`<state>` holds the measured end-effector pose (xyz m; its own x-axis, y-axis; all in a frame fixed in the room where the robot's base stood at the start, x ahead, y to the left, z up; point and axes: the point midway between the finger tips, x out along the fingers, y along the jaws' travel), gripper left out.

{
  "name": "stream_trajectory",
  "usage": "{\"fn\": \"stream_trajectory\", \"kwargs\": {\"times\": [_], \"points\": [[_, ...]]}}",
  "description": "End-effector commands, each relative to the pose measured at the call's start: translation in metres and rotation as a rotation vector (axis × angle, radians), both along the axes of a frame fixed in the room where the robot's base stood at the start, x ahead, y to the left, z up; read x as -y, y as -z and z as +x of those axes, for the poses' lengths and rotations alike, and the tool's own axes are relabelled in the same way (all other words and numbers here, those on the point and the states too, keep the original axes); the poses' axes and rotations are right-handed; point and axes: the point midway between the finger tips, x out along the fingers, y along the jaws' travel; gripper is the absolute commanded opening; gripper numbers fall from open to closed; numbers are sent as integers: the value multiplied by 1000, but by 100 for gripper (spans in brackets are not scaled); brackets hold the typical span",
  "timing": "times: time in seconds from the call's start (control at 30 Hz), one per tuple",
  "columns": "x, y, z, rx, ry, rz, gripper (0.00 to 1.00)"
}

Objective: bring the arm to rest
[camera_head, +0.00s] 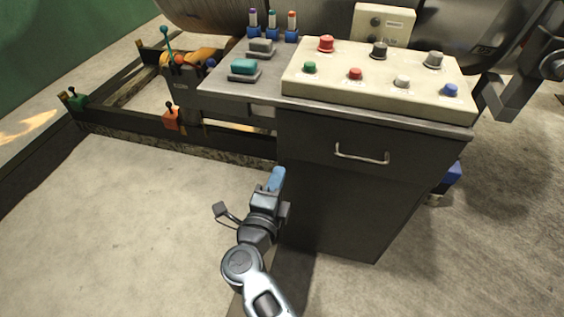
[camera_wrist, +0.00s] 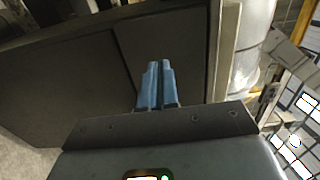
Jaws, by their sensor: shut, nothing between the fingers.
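My gripper (camera_head: 277,176) is in front of the lower left side of the dark cabinet (camera_head: 325,205) in the head view. Its blue fingers are together and nothing shows between them. In the wrist view the shut blue fingers (camera_wrist: 157,66) point toward a dark cabinet panel (camera_wrist: 75,75). I cannot tell the exact gap between the fingertips and the cabinet. My arm reaches up from the bottom of the head view, bent at the wrist.
A cream control panel (camera_head: 375,85) with several coloured buttons and knobs sits on the cabinet top. A drawer handle (camera_head: 361,155) sticks out of the cabinet front. The concrete floor (camera_head: 110,225) at lower left is clear.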

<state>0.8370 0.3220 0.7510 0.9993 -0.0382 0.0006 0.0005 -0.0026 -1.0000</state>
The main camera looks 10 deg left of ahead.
Motion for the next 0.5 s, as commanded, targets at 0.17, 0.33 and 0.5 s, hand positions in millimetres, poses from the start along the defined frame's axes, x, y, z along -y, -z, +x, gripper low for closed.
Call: {"fn": "stream_trajectory", "kwargs": {"times": [0.17, 0.33, 0.5], "points": [[-1, 0, -24, -1, -1, 0, 0], [-1, 0, -33, -1, 0, 0, 0], [-1, 0, -33, 0, 1, 0, 0]]}}
